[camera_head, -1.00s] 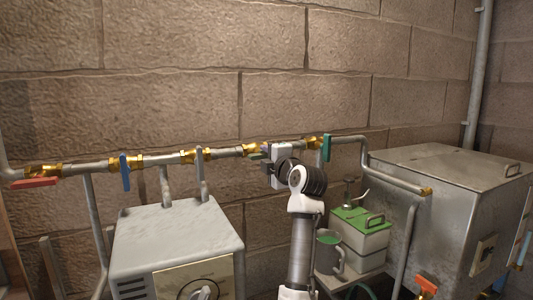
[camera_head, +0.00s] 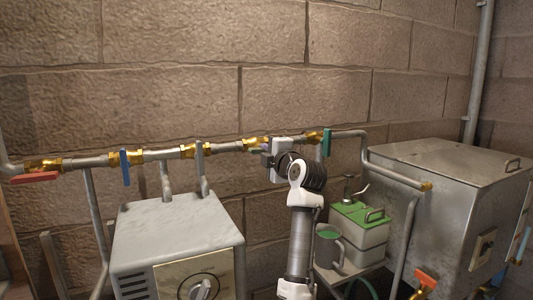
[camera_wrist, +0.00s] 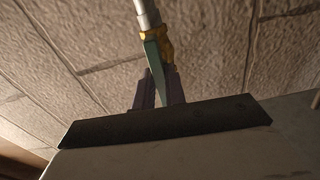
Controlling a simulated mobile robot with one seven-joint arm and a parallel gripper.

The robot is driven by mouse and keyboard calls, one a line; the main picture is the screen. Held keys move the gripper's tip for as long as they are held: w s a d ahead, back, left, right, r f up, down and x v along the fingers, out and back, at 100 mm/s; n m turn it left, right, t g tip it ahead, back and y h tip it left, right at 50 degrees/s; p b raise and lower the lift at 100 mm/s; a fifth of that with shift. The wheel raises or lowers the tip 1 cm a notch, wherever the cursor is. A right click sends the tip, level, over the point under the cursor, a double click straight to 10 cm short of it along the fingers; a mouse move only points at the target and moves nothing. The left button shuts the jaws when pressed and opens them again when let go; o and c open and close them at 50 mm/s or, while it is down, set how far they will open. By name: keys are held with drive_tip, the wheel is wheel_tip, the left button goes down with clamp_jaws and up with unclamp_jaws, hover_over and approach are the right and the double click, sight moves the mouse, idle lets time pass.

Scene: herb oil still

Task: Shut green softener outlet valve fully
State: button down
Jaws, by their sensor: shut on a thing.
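My gripper (camera_head: 262,157) is at the brass valve (camera_head: 254,144) on the wall pipe, right of the middle of the row. In the wrist view my gripper (camera_wrist: 159,90) is shut on a green valve lever (camera_wrist: 154,62), with the lever between its two dark fingers. The lever slants off the brass valve body (camera_wrist: 160,40), roughly in line with the pipe in this view. In the head view my gripper mostly hides this lever. A second green lever (camera_head: 326,143) hangs down at the valve to the right, apart from my gripper.
A red lever (camera_head: 34,178) and a blue lever (camera_head: 125,170) are on the pipe to the left. A grey box with a dial (camera_head: 175,235) stands below. A green-lidded container (camera_head: 358,232) and a large metal tank (camera_head: 445,200) stand to the right.

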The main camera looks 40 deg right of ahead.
drive_tip(key=shift+f+m, duration=0.1)
drive_tip(key=shift+m, duration=8.6)
drive_tip(key=c, duration=1.5)
unclamp_jaws()
drive_tip(key=shift+p, duration=0.3)
drive_tip(key=shift+o, duration=0.2)
drive_tip(key=b+v, duration=0.5)
drive_tip(key=v, duration=0.9)
